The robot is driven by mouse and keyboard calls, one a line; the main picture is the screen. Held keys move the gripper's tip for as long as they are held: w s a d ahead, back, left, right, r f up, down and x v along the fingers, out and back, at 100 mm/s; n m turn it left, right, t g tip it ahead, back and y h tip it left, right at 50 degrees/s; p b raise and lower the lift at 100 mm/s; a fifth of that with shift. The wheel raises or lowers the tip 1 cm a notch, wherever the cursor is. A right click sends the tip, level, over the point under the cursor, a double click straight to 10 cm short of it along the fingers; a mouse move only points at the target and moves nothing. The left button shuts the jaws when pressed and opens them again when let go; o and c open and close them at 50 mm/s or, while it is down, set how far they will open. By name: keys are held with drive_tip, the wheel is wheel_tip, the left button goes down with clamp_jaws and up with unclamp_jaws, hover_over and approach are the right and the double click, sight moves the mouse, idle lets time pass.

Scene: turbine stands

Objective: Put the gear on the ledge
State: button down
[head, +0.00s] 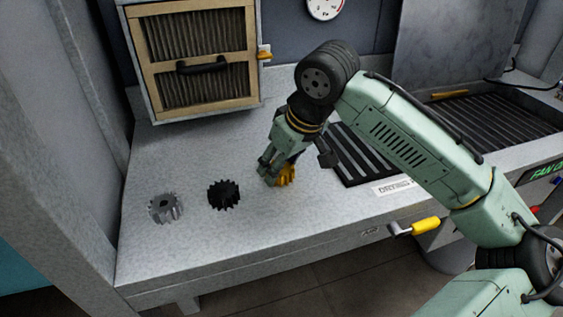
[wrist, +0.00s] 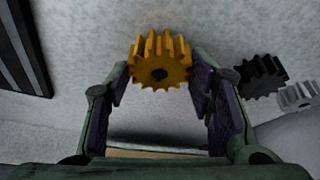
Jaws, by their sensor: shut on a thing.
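A yellow toothed gear (head: 287,174) is at my gripper (head: 272,172) on the grey bench top (head: 250,240), right of two other gears. The wrist view shows the yellow gear (wrist: 160,60) between the fingertips of my gripper (wrist: 158,82), which is shut on it. I cannot tell whether the gear touches the bench. A black gear (head: 224,194) lies in the middle of the bench; it also shows in the wrist view (wrist: 262,76). A silver gear (head: 164,208) lies left of it and also shows in the wrist view (wrist: 298,96).
A wood-framed filter box (head: 195,58) with a black handle stands at the back left. A slotted black grate (head: 362,158) is right of the gripper. A grey wall panel (head: 60,130) bounds the left. The bench front between gears and edge is clear.

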sight(290, 187)
drive_tip(key=shift+f, duration=0.3)
drive_tip(key=c, duration=0.7)
unclamp_jaws()
drive_tip(key=shift+o, duration=1)
drive_tip(key=p+v, duration=0.5)
drive_tip(key=v, duration=0.2)
drive_tip(key=shift+p, duration=0.3)
